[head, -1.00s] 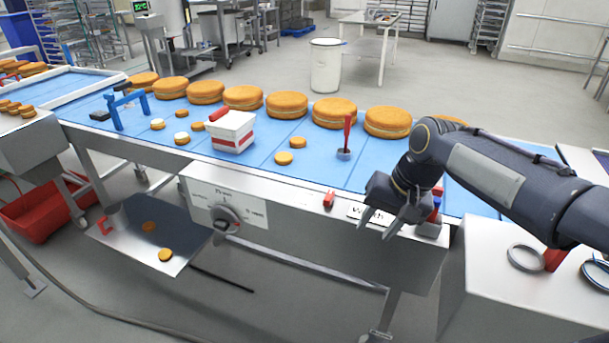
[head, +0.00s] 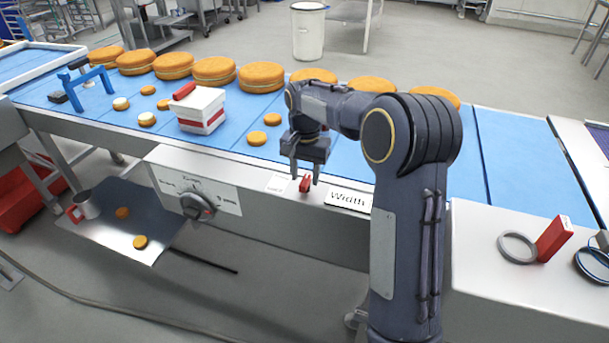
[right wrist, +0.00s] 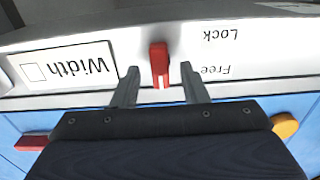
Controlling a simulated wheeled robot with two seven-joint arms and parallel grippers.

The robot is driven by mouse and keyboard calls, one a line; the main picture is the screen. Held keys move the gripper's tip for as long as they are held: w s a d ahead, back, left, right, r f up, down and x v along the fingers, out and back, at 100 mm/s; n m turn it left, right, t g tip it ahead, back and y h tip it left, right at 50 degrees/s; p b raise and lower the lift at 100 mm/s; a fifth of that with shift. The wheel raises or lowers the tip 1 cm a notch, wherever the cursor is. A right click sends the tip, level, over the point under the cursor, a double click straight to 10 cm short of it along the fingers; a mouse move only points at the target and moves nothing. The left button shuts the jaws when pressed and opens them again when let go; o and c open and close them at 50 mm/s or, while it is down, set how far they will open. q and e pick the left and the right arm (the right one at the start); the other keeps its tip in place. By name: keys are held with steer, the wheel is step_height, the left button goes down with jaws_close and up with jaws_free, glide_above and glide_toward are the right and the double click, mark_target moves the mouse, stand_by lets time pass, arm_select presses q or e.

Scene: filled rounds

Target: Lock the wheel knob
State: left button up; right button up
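A small red lever (head: 305,184) stands on the conveyor's front rail, between a white label and the "Width" plate (head: 348,199). In the right wrist view the red lever (right wrist: 160,64) is beside a label reading "Lock" and "Free" (right wrist: 222,52), upside down. My right gripper (head: 304,176) is open, its fingers pointing down at the lever. In the right wrist view its fingertips lie on either side of the lever, with a gap on each side. A round grey dial (head: 198,207) with a red mark sits on the front panel. My left gripper is out of view.
The blue belt (head: 510,150) carries large orange-brown rounds (head: 214,72), small rounds, a white box (head: 201,110) and a blue frame (head: 83,88). A metal tray (head: 125,238) hangs below with a mug (head: 86,206).

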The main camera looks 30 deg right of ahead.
steer(key=shift+f, duration=0.45)
jaws_close()
